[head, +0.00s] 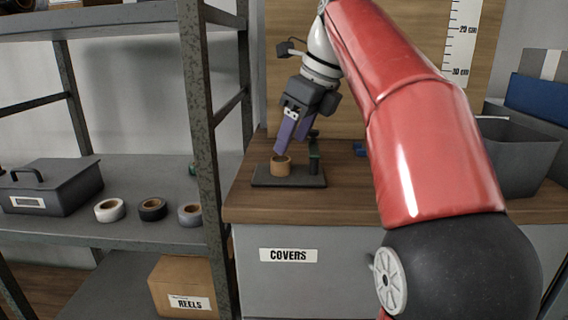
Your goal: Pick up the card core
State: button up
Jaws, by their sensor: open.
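The card core (281,166) is a small tan cardboard ring. It stands on a dark flat base (262,180) near the front left of the wooden worktop. My gripper (288,144) has purple fingers pointing down and is just above the core. The fingers are open, and the tip of the nearer one is close over the core's top edge. I cannot tell whether the fingertips touch it. A dark green upright post (314,158) stands on the base to the right of the core.
The wooden worktop (350,195) sits over a front marked COVERS. My red arm crosses its middle. A grey bin (512,155) stands at right. The shelf at left holds a grey toolbox (52,187), several tape rolls (152,209) and a REELS box (182,285) below. A shelf post (203,140) stands near the worktop's left edge.

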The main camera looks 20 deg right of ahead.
aim_at(280, 161)
jog(key=x, duration=0.2)
jog(key=b+x, duration=0.1)
jog(key=x, duration=0.2)
jog(key=shift+w+b, duration=0.3)
jog(key=c, duration=1.1)
jog(key=shift+o, duration=0.2)
